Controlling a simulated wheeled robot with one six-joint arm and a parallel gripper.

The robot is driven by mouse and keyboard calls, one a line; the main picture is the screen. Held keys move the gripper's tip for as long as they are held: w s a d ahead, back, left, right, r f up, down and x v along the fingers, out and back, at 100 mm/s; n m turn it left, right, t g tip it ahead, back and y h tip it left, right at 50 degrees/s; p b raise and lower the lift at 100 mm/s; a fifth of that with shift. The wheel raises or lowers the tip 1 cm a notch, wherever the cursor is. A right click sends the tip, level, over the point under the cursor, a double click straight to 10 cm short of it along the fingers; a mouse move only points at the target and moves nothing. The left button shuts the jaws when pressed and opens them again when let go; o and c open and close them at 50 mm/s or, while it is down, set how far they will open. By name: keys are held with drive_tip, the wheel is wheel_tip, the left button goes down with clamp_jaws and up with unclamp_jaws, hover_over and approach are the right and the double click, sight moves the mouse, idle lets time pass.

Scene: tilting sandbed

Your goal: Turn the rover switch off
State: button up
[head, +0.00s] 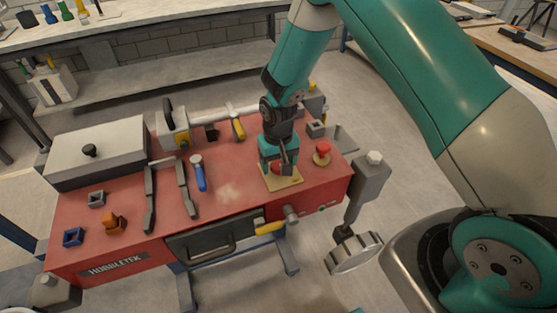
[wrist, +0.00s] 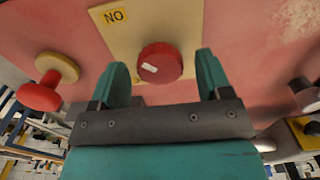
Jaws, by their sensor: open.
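The rover switch is a round red knob (wrist: 160,62) with a short white mark, on a pale yellow plate (wrist: 118,35). A label (wrist: 114,15) on the plate appears upside down and seems to read ON. In the head view the plate (head: 291,184) lies on the red bench top, and the knob (head: 276,169) is partly hidden by my gripper. My gripper (head: 279,163) points down over the knob. In the wrist view my gripper (wrist: 165,75) is open, with one finger on each side of the knob. I cannot tell whether the fingers touch it.
A red mushroom button (head: 322,149) stands on the red bench (head: 225,215) just right of the plate. A blue-handled tool (head: 199,175), dark bars (head: 186,190) and a grey lidded box (head: 100,152) are to the left. A grey post (head: 366,185) stands at the right edge.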

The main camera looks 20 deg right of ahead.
drive_tip(key=shift+f, duration=0.2)
drive_tip(key=c, duration=0.9)
